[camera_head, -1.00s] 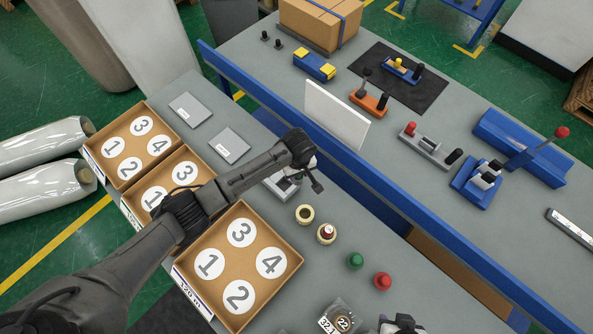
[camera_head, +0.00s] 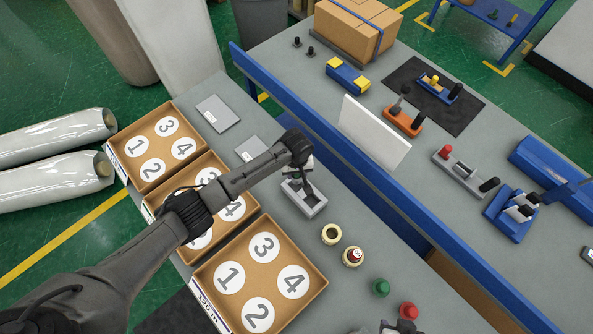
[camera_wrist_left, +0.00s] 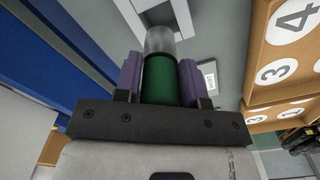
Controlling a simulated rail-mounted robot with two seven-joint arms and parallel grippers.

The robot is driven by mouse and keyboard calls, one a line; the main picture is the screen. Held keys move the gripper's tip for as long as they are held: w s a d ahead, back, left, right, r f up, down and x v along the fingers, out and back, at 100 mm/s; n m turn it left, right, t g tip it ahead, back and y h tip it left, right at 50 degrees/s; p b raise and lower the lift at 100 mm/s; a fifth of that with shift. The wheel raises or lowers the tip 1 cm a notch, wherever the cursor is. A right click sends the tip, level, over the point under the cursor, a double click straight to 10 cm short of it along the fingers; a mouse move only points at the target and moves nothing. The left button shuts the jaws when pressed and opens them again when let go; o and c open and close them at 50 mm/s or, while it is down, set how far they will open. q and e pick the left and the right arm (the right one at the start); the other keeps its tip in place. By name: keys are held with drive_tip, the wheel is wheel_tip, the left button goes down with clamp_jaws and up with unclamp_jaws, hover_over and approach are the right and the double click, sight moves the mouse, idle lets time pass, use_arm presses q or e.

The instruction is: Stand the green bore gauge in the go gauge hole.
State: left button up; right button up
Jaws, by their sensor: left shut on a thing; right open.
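My left gripper (camera_head: 305,178) is shut on the green bore gauge (camera_wrist_left: 161,80), whose clear grey end points away from the jaws in the left wrist view. The gauge is hard to make out in the head view. The gripper is above a small grey block (camera_head: 312,208) with a square opening; whether the gauge touches it I cannot tell. Two cream rings stand to the right: one is empty (camera_head: 331,234), the other (camera_head: 352,258) holds a red-topped piece. Which one is the go gauge hole is not marked legibly. My right gripper (camera_head: 400,327) is open at the bottom edge, partly cut off.
A green knob (camera_head: 381,287) and a red knob (camera_head: 408,311) stand on the bench beyond the rings. Numbered trays (camera_head: 315,297) line the near side. A blue rail (camera_head: 350,168) and an upright white panel (camera_head: 374,135) are behind.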

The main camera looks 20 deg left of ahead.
sight(296, 180)
use_arm(q)
drive_tip(key=shift+f+b, duration=2.35)
drive_tip(key=shift+b, duration=0.15)
drive_tip(key=shift+f, duration=1.25)
drive_tip(key=shift+f, duration=0.45)
drive_tip(key=o, duration=0.9)
drive_tip(key=shift+o, duration=1)
